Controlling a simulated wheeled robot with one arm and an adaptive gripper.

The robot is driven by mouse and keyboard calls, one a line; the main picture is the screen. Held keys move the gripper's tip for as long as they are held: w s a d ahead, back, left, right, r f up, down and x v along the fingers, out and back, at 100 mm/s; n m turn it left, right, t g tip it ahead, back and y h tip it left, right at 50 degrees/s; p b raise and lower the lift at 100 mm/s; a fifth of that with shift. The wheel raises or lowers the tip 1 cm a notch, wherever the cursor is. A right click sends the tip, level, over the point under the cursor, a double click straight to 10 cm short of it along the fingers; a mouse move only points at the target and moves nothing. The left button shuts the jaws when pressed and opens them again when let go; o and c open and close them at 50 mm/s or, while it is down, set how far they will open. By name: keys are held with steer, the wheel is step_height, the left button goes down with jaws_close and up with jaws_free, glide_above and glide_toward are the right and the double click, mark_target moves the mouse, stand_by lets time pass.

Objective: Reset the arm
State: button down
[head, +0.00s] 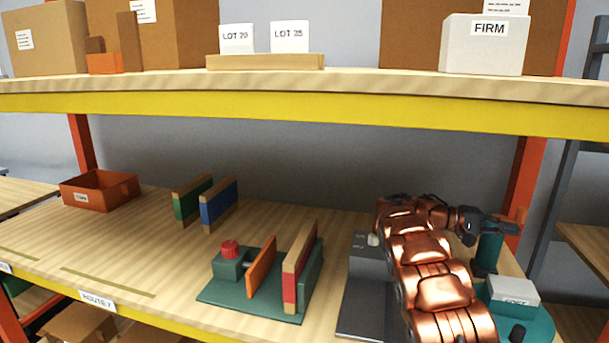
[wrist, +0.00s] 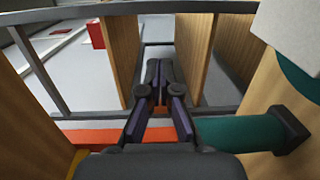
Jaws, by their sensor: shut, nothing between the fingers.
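My copper-coloured arm (head: 430,262) reaches over the right end of the shelf and bends to the right at its far end. My gripper (head: 478,226) is beside the top of a teal post (head: 488,252), which stands on a round teal base. I cannot tell whether they touch. In the wrist view, my gripper (wrist: 160,72) has its fingers together with nothing between them. The teal post (wrist: 240,132) with its dark end is just right of the fingers there. A white block marked SOFT (head: 513,290) sits on the teal base (head: 538,325).
A grey unit (head: 362,308) with a pale knob stands left of my arm. A green fixture (head: 250,305) holds a red knob and upright boards. Green (head: 193,200) and blue (head: 219,206) boards stand behind; an orange bin (head: 100,190) is far left. The upper shelf (head: 300,83) hangs above.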

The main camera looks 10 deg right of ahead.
steer(key=s+a+f+n+t+y, duration=0.2)
steer(key=s+a+f+y, duration=0.25)
steer(key=s+a, duration=0.9)
steer(key=s+a+f+n+t+y, duration=0.25)
steer(key=s+a+y, duration=0.55)
steer(key=a, duration=0.9)
steer(key=s+a+f+n+t+y, duration=0.1)
steer(key=s+a+f+t+y, duration=0.3)
steer(key=s+a, duration=1.1)
step_height(320, 180, up, 7)
steer(key=w+g+h+p, duration=0.1)
steer(key=p, duration=0.7)
steer(key=shift+w+a, duration=0.2)
steer(key=shift+w, duration=0.05)
steer(key=shift+h, duration=0.25)
